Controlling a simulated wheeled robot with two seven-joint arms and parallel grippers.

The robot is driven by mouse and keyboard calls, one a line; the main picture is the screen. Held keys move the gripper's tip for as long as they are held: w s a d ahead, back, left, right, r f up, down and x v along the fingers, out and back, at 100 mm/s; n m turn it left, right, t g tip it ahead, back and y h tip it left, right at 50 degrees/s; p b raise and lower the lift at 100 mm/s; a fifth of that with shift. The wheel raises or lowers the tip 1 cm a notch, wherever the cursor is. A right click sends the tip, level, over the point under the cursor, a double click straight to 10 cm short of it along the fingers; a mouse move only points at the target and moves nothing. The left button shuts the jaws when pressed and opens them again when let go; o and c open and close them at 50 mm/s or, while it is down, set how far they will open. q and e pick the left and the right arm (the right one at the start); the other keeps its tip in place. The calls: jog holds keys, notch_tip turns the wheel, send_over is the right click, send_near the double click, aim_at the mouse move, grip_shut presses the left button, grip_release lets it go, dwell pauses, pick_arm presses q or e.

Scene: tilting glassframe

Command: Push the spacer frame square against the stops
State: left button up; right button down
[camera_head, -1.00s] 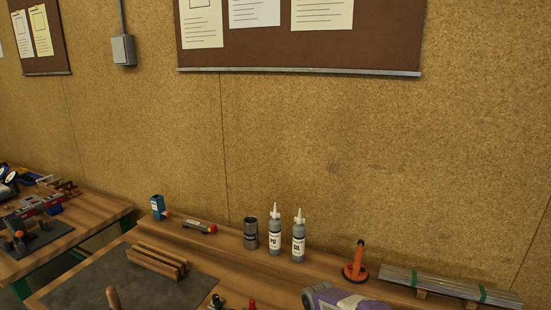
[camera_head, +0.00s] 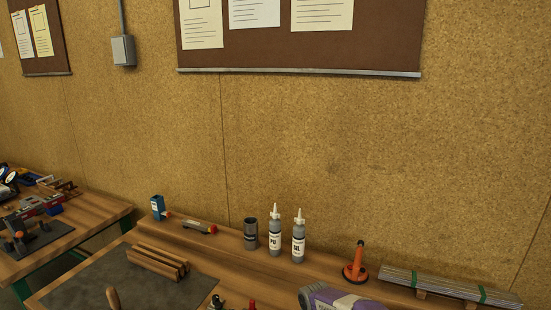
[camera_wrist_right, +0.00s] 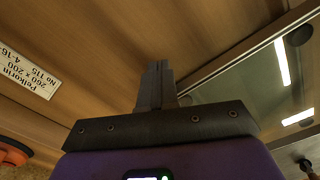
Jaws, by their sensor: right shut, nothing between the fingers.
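My right gripper (camera_wrist_right: 156,68) is shut and empty in the right wrist view, its dark fingertips close to a wooden surface. Just right of it, a narrow pale metal strip (camera_wrist_right: 235,59) runs slantwise along the edge of a glossy pane (camera_wrist_right: 245,85). The strip looks like one side of the spacer frame; the rest of it is out of view. I cannot tell whether the fingers touch it. I cannot make out the stops. In the head view only my purple right hand shows at the bottom edge, fingers hidden. My left gripper is in neither view.
A white label (camera_wrist_right: 26,70) lies on the wood. On the bench stand two bottles (camera_head: 274,236), a dark can (camera_head: 250,233), an orange suction lifter (camera_head: 356,264) and bundled metal strips (camera_head: 450,286). Wooden strips (camera_head: 158,262) lie on a grey mat (camera_head: 75,290) at left.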

jog(key=shift+w+a, duration=0.25)
jog(key=shift+a, duration=0.3)
dwell(0.6)
jog(key=shift+s+d, duration=0.1)
jog(key=shift+d, duration=0.1)
jog(key=shift+s+d, duration=0.2)
jog(key=shift+d, duration=0.3)
notch_tip(320, 180, up, 7)
jog(key=p, duration=0.5)
dwell(0.4)
